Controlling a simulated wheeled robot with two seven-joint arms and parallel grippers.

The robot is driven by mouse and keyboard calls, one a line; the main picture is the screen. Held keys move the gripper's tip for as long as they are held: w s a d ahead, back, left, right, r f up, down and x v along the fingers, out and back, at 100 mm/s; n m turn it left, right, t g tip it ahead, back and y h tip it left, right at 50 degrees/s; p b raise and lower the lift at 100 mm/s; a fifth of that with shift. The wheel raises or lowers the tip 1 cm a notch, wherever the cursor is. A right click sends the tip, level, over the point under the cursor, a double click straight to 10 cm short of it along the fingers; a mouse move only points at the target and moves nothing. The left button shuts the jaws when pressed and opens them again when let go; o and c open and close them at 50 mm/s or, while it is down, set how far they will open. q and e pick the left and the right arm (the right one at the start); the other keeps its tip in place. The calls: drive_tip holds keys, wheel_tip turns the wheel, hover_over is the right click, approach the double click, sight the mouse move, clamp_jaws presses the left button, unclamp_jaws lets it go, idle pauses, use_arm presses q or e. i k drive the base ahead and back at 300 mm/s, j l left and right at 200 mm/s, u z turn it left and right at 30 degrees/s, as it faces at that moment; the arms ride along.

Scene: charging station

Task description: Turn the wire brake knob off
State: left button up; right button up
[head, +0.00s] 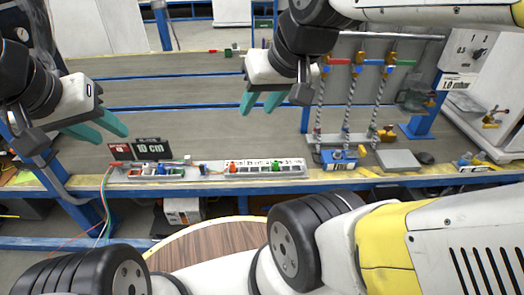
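I cannot tell for sure which part is the wire brake knob. A dark rotary knob (478,52) with number marks sits on the white cabinet at the upper right. A blue box (339,159) with a yellow knob (358,155) stands at the foot of the rack on the bench. My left gripper (112,134) is open and empty above the bench's left part, above and left of the black display. My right gripper (260,108) is open and empty above the bench, left of the rack. Neither gripper touches any knob.
A rack holds chain-like columns under red, blue and green handles (367,63). A black display reading 10 cm (152,148) and a strip with coloured connectors (264,168) lie along the blue front edge. A grey plate (397,160) is to their right. The bench's middle (180,93) is clear.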

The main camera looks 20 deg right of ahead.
sight(117, 164)
drive_tip(key=i+j+u, duration=0.45)
drive_tip(key=i+u, duration=0.2)
drive_tip(key=i, duration=0.25)
drive_tip(key=i+j+u, duration=0.1)
drive_tip(key=i+u, duration=0.25)
drive_tip(key=i, duration=0.15)
